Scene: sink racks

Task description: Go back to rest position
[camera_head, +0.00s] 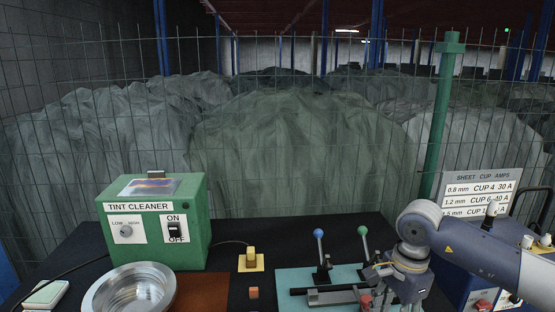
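My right arm comes in from the right edge and bends down at the lower right. Its wrist end (405,285) hangs over the right part of the teal plate (290,278). The fingertips cannot be made out, so I cannot tell whether the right gripper is open or holds anything. My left arm and gripper are not in view.
A green tint cleaner box (190,232) and a metal bowl (130,290) stand at left. Blue-knobbed (319,234) and green-knobbed (362,231) levers rise from the plate. A yellow block (251,261) sits mid-table. A wire fence (290,200) and green post (437,130) stand behind.

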